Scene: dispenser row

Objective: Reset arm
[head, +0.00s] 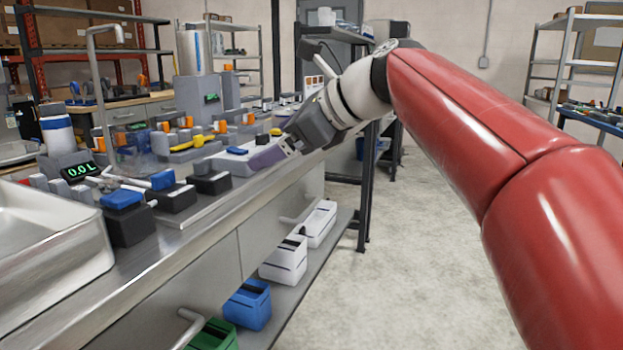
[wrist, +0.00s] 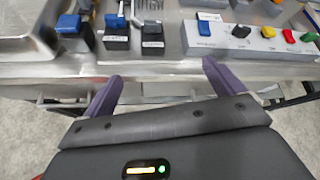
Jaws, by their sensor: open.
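My gripper (wrist: 160,75) shows in the wrist view with its two purple fingers spread wide apart and nothing between them. It is open and faces the front edge of the metal bench. In the head view, my gripper (head: 285,148) is at the end of my red arm, over or close to the bench's front edge. The exact gap to the bench is hard to tell. My arm stretches from the right side of the head view towards the bench.
The metal bench (head: 150,265) holds a sink (head: 50,255), black blocks with blue tops (head: 125,220) and a button panel (wrist: 240,40). Blue (head: 247,305) and white bins (head: 285,260) sit on the lower shelf. The concrete floor (head: 420,270) right of the bench is clear.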

